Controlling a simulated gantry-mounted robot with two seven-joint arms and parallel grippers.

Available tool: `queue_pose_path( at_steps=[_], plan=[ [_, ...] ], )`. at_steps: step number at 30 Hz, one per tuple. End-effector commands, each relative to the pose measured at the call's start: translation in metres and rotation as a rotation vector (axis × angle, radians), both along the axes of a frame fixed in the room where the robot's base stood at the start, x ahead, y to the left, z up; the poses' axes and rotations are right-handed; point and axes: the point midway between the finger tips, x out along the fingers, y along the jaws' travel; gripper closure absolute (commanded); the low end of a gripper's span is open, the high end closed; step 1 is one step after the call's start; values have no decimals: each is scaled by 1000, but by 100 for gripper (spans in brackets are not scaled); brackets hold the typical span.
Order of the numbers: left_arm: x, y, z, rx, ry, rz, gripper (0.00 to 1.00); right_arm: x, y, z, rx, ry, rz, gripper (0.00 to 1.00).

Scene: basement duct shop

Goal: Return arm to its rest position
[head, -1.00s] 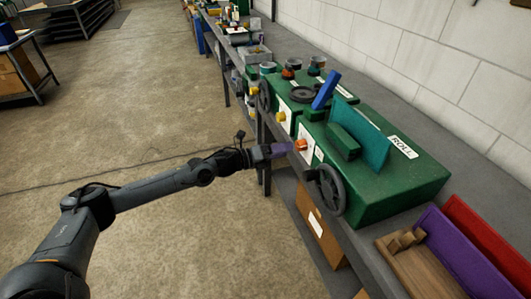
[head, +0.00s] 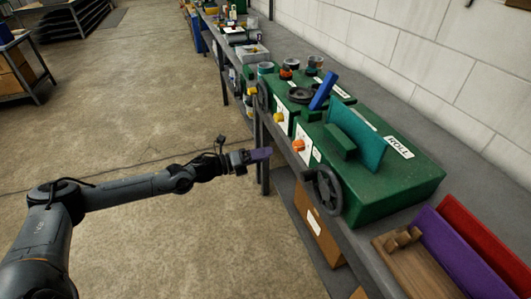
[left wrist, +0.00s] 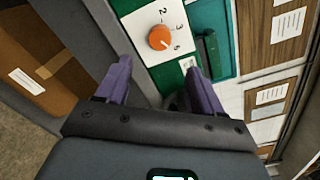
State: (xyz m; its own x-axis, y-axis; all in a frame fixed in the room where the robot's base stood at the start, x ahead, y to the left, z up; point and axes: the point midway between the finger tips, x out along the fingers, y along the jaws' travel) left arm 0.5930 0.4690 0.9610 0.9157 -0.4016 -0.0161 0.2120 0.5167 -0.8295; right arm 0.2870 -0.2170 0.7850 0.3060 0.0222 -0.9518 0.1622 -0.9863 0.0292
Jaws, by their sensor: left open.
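My left arm reaches in from the left in the head view. Its gripper (head: 262,154) has purple fingers and hangs in the air in front of the bench, apart from the green machine (head: 395,185). In the left wrist view the two purple fingers (left wrist: 158,88) stand apart with nothing between them. Beyond them is an orange knob (left wrist: 160,38) on a white dial plate with numbers. The same orange knob (head: 298,146) shows in the head view, to the right of the gripper. My right gripper is in neither view.
The machine has a black handwheel (head: 324,190) jutting from its front. A cardboard box (head: 318,228) sits under the bench. The floor (head: 130,110) around the arm is clear.

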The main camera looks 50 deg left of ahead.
Motion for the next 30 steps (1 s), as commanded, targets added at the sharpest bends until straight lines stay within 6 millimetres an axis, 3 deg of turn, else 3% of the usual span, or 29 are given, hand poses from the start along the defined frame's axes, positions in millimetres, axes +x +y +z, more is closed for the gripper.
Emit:
queue_pose_path(
  at_steps=[7,12,14,18,21,27,30],
  plan=[
    [-4,-1,-10,-3,18,0,33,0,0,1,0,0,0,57],
    [-22,-24,-60,-89,87,-2,33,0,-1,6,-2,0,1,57],
    [-33,-46,-82,-157,113,-11,33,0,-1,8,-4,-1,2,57],
    [-70,-126,-123,-385,182,-22,33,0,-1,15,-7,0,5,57],
    [-95,-177,-140,-576,273,52,33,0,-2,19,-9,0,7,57],
    [-144,-243,-152,-995,559,336,33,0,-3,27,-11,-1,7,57],
    [-170,-257,-150,-1193,720,525,33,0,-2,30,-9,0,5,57]
  ],
)
